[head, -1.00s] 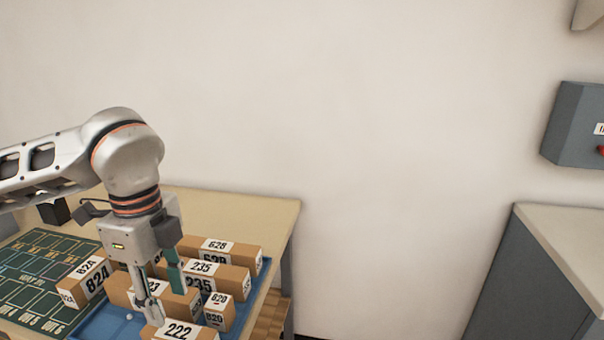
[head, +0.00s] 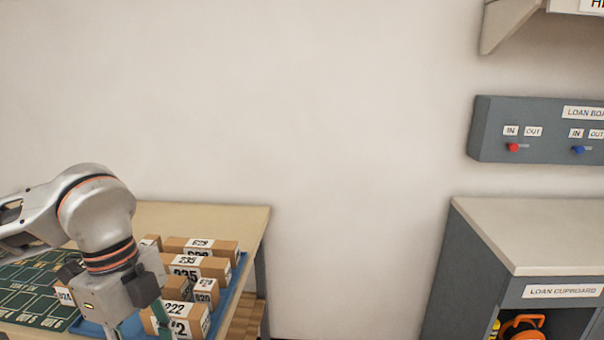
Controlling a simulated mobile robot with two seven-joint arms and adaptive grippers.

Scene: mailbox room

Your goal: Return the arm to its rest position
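My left arm comes in from the left, and its gripper (head: 136,322) points down over the near part of the blue tray (head: 239,273). Its fingers stand apart, with nothing seen held between them; their tips run to the bottom edge of the picture. The box labelled 222 (head: 195,322) is just right of the gripper, partly hidden by a finger. Whether they touch I cannot tell. My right gripper is not in view.
Cardboard boxes 235 (head: 213,268), 820 (head: 206,292) and 628 (head: 215,246) stand in the tray on a wooden table (head: 235,217). A green marked mat (head: 38,290) lies left. A grey loan cupboard (head: 520,240) stands right, below a loan board (head: 490,130). Bare wall between.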

